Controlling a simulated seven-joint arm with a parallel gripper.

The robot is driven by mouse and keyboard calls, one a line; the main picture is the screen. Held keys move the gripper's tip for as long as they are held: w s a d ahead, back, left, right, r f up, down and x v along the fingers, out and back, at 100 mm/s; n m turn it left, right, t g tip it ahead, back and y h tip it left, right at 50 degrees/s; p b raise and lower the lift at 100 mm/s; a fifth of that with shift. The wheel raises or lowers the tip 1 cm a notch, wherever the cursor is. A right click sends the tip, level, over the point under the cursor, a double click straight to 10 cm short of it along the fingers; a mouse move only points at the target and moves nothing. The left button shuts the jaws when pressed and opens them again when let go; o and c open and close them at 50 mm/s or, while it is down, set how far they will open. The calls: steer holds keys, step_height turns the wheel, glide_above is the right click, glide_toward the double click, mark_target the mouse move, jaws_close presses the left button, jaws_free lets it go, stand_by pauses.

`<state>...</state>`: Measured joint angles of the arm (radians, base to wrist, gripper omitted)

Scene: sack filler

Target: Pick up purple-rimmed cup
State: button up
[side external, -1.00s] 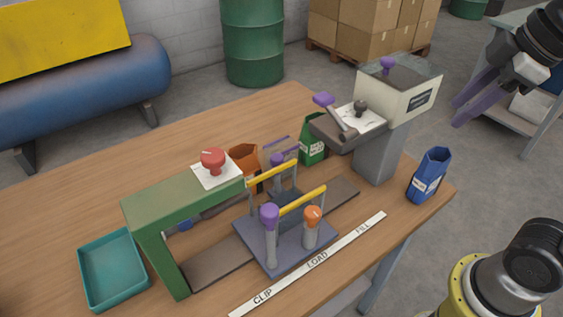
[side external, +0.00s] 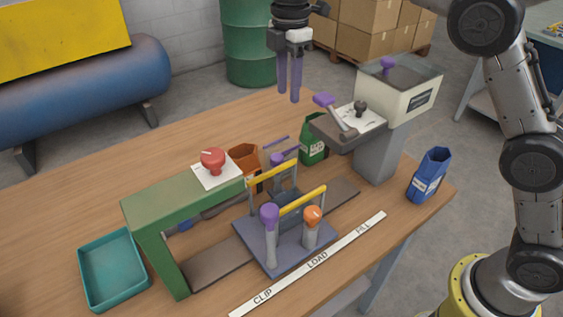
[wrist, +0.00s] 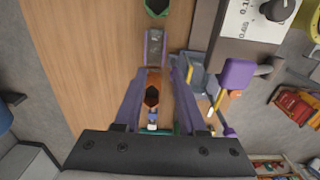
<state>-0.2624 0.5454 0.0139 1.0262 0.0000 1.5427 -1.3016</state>
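The purple-rimmed cup is a greyish container with purple edges; its rim (side external: 275,141) shows behind the orange bag in the side view, and most of its body is hidden. In the wrist view the cup (wrist: 155,48) lies between a green bag (wrist: 157,7) and the orange bag (wrist: 152,96). My gripper (side external: 289,97) hangs well above the table, behind the cup in the side picture, with its purple fingers pointing down. The fingers are apart and empty; the wrist view shows a gap between them.
The filler (side external: 396,95) with its purple-handled lever (side external: 335,113) stands right of my gripper. Yellow-barred levers (side external: 303,200), a green press frame (side external: 185,205), a teal tray (side external: 112,268) and a blue bag (side external: 429,176) share the table. Bare wood lies at the back left.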

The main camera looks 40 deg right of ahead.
glide_above(287, 150)
step_height(287, 150, down, 9)
steer(key=shift+f, duration=2.8)
steer(key=shift+c, duration=0.3)
jaws_close()
